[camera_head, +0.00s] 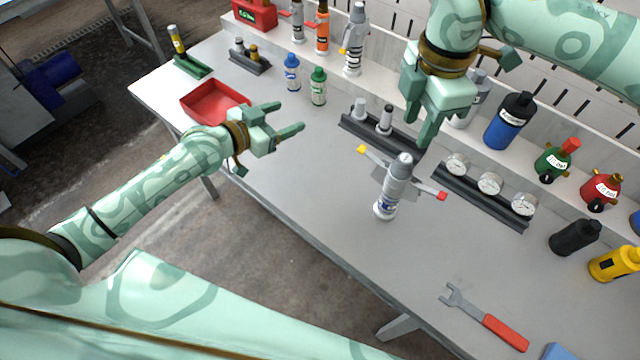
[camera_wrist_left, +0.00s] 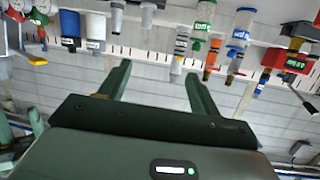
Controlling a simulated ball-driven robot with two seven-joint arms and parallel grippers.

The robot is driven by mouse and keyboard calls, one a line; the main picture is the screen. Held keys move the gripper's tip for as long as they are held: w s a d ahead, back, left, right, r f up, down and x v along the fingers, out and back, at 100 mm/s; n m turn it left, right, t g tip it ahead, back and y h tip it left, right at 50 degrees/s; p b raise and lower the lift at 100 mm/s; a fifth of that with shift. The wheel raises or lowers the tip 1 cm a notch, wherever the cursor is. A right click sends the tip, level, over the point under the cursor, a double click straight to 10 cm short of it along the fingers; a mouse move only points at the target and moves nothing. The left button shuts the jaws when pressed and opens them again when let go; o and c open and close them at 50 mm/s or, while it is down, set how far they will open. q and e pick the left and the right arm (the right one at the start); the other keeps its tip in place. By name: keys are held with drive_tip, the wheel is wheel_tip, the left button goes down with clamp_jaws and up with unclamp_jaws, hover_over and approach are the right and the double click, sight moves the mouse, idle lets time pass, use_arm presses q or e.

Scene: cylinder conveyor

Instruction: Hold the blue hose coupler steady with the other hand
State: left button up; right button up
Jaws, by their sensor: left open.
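A grey cylinder (camera_head: 397,180) with yellow-tipped and red-tipped arms stands below my right gripper. A red tray (camera_head: 190,105) lies left of my left gripper. A gauge rack (camera_head: 480,205) and several bottles line the back. A red-handled wrench (camera_head: 505,333) lies front right.

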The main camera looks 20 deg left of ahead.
use_arm(q)
drive_tip(key=s+d+m+g+h, duration=0.4)
drive_tip(key=s+d, duration=0.2)
drive_tip(key=d, duration=0.3)
drive_tip(key=m+g+h, duration=0.2)
drive_tip(key=m+g, duration=0.1)
approach(382, 194)
drive_tip(key=x, duration=1.2)
drive_tip(key=shift+d+r, duration=0.1)
